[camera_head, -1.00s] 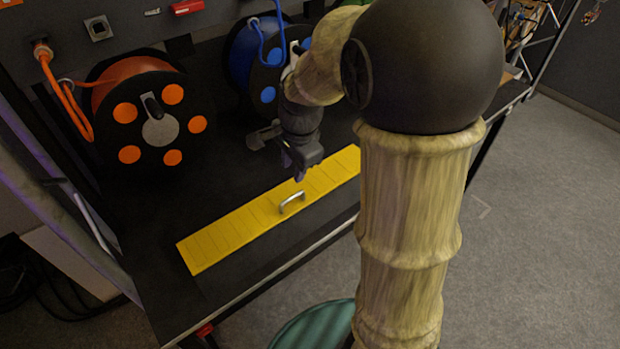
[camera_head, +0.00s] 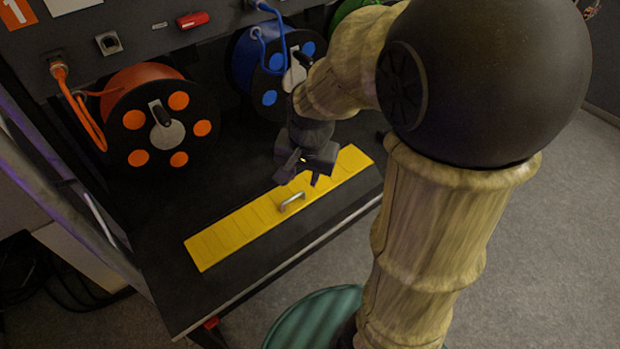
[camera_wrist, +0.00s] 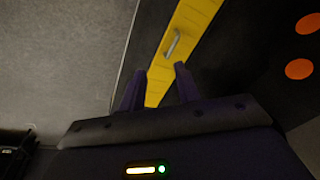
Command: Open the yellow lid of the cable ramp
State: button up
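The yellow lid (camera_head: 232,233) is a long flat strip lying closed on the black bench, with a metal handle (camera_head: 292,201) standing up near its middle. My gripper (camera_head: 304,181) hangs just above and behind the handle, apart from it. In the wrist view my gripper (camera_wrist: 158,82) shows two fingers spread with nothing between them. The yellow lid (camera_wrist: 192,22) and its handle (camera_wrist: 172,43) appear beyond the fingertips there, the handle roughly in line with the gap. The ramp's body under the lid is not clearly visible.
An orange cable reel (camera_head: 143,88) and a blue cable reel (camera_head: 243,58) stand at the back of the bench (camera_head: 140,220). An orange cable (camera_head: 82,110) hangs from a wall socket at left. A round green thing (camera_head: 312,322) is below the front edge.

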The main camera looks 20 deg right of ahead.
jog(key=s+n+p, duration=0.1)
jog(key=s+n, duration=0.1)
jog(key=s+n+p, duration=0.2)
jog(key=n, duration=0.1)
jog(key=shift+s+a+r, duration=0.1)
dwell(0.3)
jog(key=shift+s+f+n, duration=0.45)
jog(key=shift+s+n, duration=0.25)
jog(key=shift+n, duration=0.3)
grip_shut()
